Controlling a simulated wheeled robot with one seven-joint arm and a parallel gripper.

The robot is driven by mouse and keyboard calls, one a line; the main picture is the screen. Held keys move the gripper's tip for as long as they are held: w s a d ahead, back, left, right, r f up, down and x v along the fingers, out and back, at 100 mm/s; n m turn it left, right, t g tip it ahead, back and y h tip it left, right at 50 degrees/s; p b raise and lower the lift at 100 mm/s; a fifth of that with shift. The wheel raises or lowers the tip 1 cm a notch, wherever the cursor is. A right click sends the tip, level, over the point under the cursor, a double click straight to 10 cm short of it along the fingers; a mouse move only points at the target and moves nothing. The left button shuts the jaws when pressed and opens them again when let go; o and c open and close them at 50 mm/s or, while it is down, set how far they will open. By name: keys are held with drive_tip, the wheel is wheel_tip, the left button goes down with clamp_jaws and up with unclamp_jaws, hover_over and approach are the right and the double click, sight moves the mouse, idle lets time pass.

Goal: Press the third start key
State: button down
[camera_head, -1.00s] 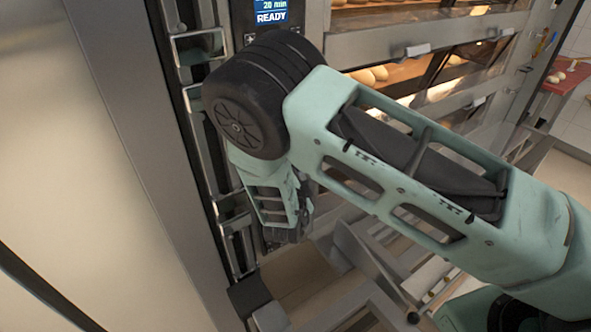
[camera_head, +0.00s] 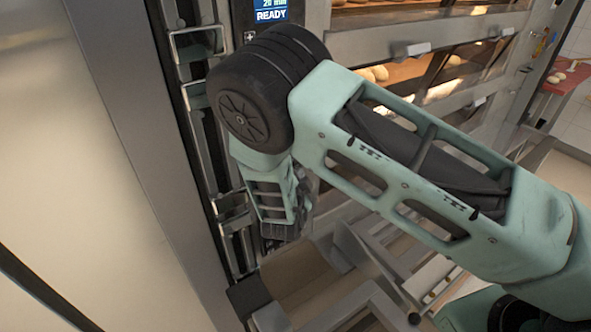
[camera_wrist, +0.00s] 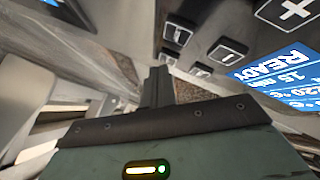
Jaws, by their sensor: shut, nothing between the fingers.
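In the wrist view a dark control panel carries a lit blue screen (camera_wrist: 285,78) reading READY and 15 min. Near it are a plus key (camera_wrist: 290,10), a minus key (camera_wrist: 228,51) and a dark key with a light bar mark (camera_wrist: 177,34). I cannot tell which one is the third start key. My gripper (camera_wrist: 160,72) is shut and empty, its tips close to the smaller keys; contact cannot be told. In the head view my gripper (camera_head: 281,230) points down along the panel, and my arm hides most of the keys. Another screen (camera_head: 271,10) there reads 20 min and READY.
Oven decks with glass doors and bread (camera_head: 376,74) lie right of the panel. Metal door handles (camera_head: 412,49) stick out. A metal rack (camera_head: 196,44) stands close on the left. A red board (camera_head: 567,78) is at the far right.

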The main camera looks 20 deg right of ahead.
drive_tip(key=shift+w+a+b, duration=0.1)
drive_tip(key=shift+w+b, duration=0.2)
drive_tip(key=shift+w, duration=0.05)
idle(0.4)
drive_tip(key=shift+s, duration=0.1)
drive_tip(key=shift+s+d, duration=0.25)
drive_tip(key=shift+s, duration=0.4)
drive_tip(key=shift+s, duration=0.1)
drive_tip(key=s, duration=0.1)
drive_tip(key=s+d, duration=0.1)
drive_tip(key=s, duration=0.2)
drive_tip(key=shift+s+d, duration=0.25)
drive_tip(key=shift+s, duration=0.05)
idle(0.8)
